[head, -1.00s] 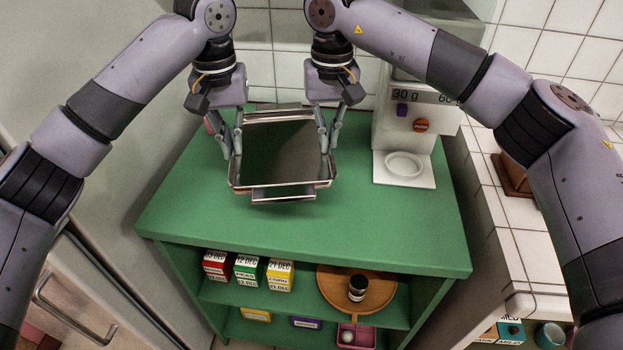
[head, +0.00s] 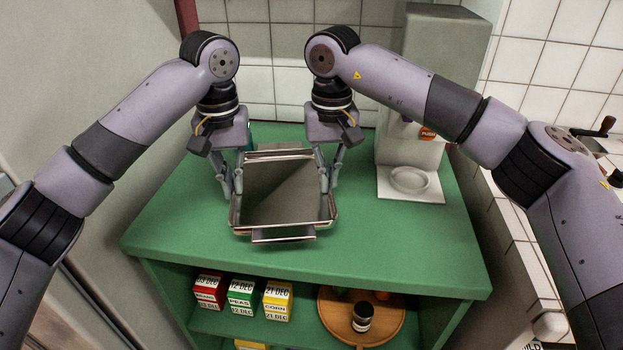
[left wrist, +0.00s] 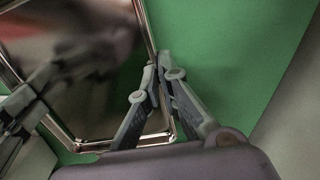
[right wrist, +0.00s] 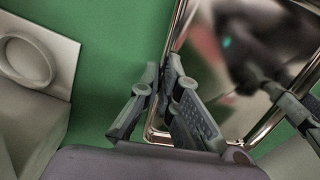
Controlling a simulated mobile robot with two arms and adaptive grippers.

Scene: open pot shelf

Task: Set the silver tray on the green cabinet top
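The silver tray (head: 285,195) is a shiny rectangle with raised rims, over the middle of the green cabinet top (head: 395,240). It looks about level; I cannot tell whether it touches the top or hangs just above it. My left gripper (head: 233,190) is at the tray's left rim, its fingers closed on that rim in the left wrist view (left wrist: 158,85). My right gripper (head: 328,185) is at the right rim, its fingers closed on it in the right wrist view (right wrist: 172,85). The tray also shows in both wrist views, reflecting the grippers.
A white dispenser (head: 405,165) with a round dish stands right of the tray on the cabinet top. A tiled wall (head: 285,75) is behind. On the shelf below are several small labelled boxes (head: 240,292) and a round wooden board (head: 390,325). The front of the top is clear.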

